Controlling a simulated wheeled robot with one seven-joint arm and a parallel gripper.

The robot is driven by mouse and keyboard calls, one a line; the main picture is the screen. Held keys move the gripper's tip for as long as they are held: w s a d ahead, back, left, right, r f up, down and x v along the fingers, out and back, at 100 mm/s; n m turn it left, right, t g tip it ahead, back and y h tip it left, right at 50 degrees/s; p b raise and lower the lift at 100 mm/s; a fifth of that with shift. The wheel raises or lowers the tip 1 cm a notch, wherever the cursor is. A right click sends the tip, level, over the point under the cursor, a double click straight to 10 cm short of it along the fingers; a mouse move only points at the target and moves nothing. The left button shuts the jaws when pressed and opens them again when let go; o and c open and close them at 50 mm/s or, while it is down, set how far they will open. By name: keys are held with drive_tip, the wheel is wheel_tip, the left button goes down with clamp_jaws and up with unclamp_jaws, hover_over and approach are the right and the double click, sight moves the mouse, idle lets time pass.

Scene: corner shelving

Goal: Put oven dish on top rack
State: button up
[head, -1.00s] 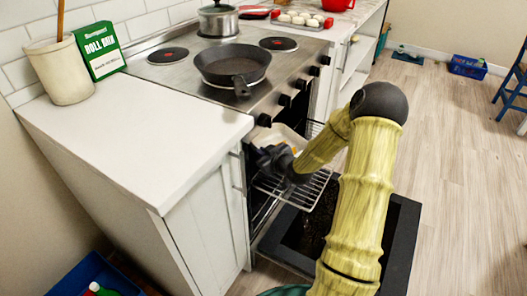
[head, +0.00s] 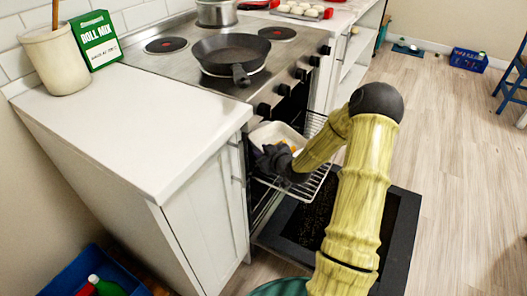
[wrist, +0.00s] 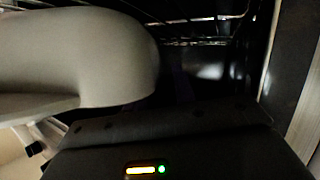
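The oven dish (head: 268,131) is pale, with something orange in it. In the head view it is at the oven opening, beside the pulled-out wire rack (head: 318,180); I cannot tell whether it rests on the rack. My gripper (head: 268,158) is dark and sits at the dish's near side, overlapping its edge. Its fingertips are hidden, so its opening and any grip on the dish do not show. In the wrist view a large pale rounded surface, likely the dish (wrist: 90,50), fills the left, close to the dark gripper body.
The oven door (head: 395,235) is folded down below the rack. The stove (head: 190,60) above carries a black frying pan (head: 228,57) and a steel pot (head: 216,13). A white counter (head: 135,125) stands left of the oven.

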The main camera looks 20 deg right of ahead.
drive_tip(key=shift+s+r, duration=0.1)
drive_tip(key=p+v, duration=0.2)
drive_tip(key=v, duration=0.9)
drive_tip(key=shift+s+p, duration=0.35)
drive_tip(key=shift+s, duration=0.05)
drive_tip(key=shift+r, duration=0.1)
drive_tip(key=s+a+r+m+g+h, duration=0.1)
drive_tip(key=s+a+r+g, duration=0.3)
drive_tip(key=s, duration=0.4)
drive_tip(key=s+a+r+m+g+h, duration=0.1)
drive_tip(key=s+a+r+m+g, duration=0.2)
drive_tip(key=s+a+g, duration=0.3)
drive_tip(key=s+a+m, duration=0.1)
drive_tip(key=s+a, duration=0.1)
drive_tip(key=a, duration=0.1)
drive_tip(key=shift+s+a+r+g, duration=0.2)
drive_tip(key=shift+s+r+g, duration=0.15)
drive_tip(key=shift+r+g, duration=0.05)
drive_tip(key=shift+w+d, duration=0.1)
